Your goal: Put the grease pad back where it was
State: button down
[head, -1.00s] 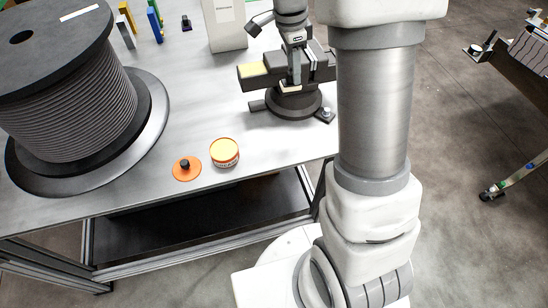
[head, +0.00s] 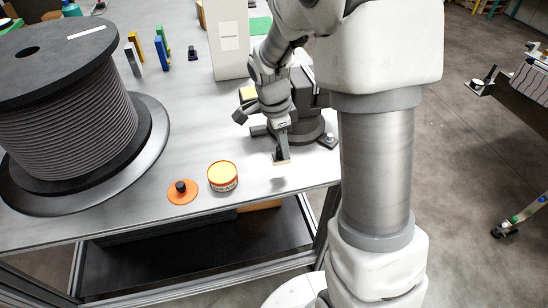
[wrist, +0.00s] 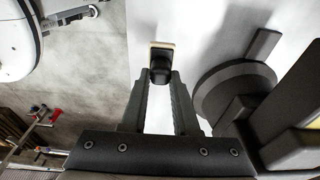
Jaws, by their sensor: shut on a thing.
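The grease pad is a small cream-edged block with a black grip (wrist: 160,68). In the head view its pale pad (head: 283,161) shows low over the bench near the front edge. My gripper (head: 281,148) is shut on the black grip, and both fingers also show in the wrist view (wrist: 161,80). I cannot tell whether the pad touches the bench.
A dark vise (head: 309,124) stands just behind and right of my gripper, partly hidden by my arm. A large cable spool (head: 70,115) fills the left of the bench. A white box (head: 228,45) and several coloured blocks stand behind. Bench between tin and pad is bare.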

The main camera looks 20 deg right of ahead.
aim_at(273, 154)
jog(key=shift+w+a+f, duration=0.35)
jog(key=shift+a+f, duration=0.1)
jog(key=shift+a, duration=0.1)
jog(key=shift+w+a+f, duration=0.3)
jog(key=shift+a+f, duration=0.1)
jog(key=shift+a, duration=0.1)
jog(key=shift+f, duration=1.9)
jog(key=shift+f, duration=0.15)
jog(key=c, duration=0.7)
grip_release()
jog(key=shift+o, duration=0.2)
